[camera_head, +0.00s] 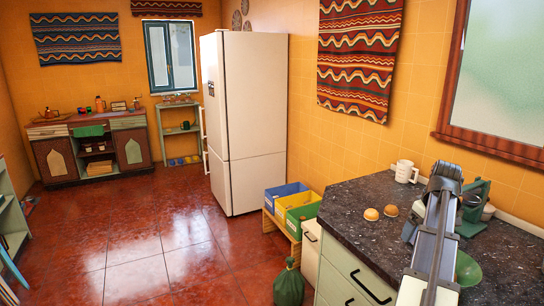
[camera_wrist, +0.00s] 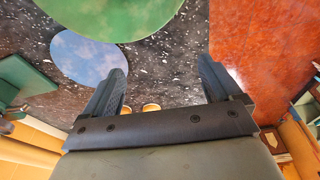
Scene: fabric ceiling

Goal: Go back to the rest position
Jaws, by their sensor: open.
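My gripper (camera_wrist: 162,68) is open in the wrist view, its two dark fingers spread apart with nothing between the tips. It is over the dark speckled counter (camera_wrist: 180,85), with red floor beyond the right finger. In the head view my arm stretches over the counter (camera_head: 340,205) at the right; I cannot make out the fingers there. Part of a green round thing (camera_wrist: 115,12) and a pale blue round thing (camera_wrist: 88,58) show in the wrist view.
Two small orange-brown rounded things (camera_head: 371,214) sit on the counter left of my arm. A white mug (camera_head: 405,172) stands near the wall. A green stand-like appliance (camera_head: 476,198) is close to my arm's right side. Coloured bins (camera_head: 296,205) stand beyond the counter; the red floor (camera_head: 150,250) is open.

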